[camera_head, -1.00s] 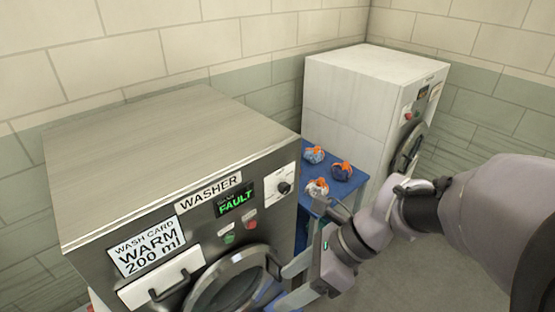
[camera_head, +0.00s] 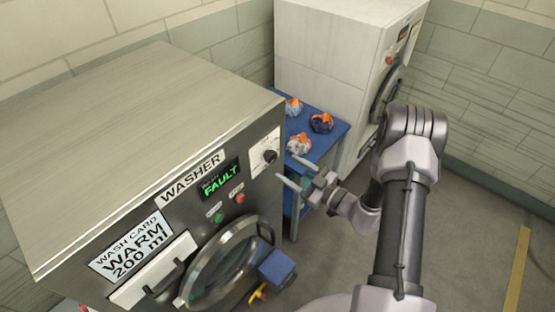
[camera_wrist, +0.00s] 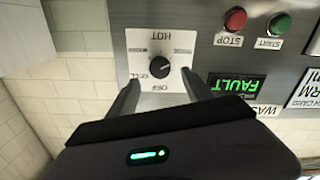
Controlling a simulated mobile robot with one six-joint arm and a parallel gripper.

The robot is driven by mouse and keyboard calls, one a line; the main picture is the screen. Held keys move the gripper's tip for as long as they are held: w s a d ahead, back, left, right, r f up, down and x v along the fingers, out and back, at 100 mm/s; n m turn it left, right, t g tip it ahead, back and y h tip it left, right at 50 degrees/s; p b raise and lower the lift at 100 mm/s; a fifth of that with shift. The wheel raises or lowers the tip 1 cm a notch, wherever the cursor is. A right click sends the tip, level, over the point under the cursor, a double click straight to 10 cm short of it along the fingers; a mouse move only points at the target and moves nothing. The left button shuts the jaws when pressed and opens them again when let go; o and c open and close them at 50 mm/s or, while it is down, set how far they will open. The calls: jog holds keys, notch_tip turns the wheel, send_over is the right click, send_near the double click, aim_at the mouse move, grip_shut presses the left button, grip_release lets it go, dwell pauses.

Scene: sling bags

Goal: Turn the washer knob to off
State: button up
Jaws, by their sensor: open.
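The steel washer (camera_head: 120,110) has a black round knob (camera_head: 268,156) on a white dial plate at the right of its front panel. In the wrist view the knob (camera_wrist: 159,68) shows upside down, with HOT above it, COLD at lower left and OFF below. Its pointer setting is too small to tell surely. My gripper (camera_head: 288,171) is open and empty, just in front of and slightly below the dial. In the wrist view the fingers of my gripper (camera_wrist: 163,92) reach toward the plate's lower part, one on each side, apart from the knob.
The washer display (camera_head: 220,178) reads FAULT in green. A red stop button (camera_head: 239,198) and a green start button (camera_head: 217,217) sit below it. A blue box (camera_head: 277,268) is near the door.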

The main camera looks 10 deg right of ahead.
aim_at(274, 159)
jog(key=x, duration=0.5)
jog(key=shift+w+a, duration=0.2)
jog(key=shift+w, duration=0.05)
grip_shut()
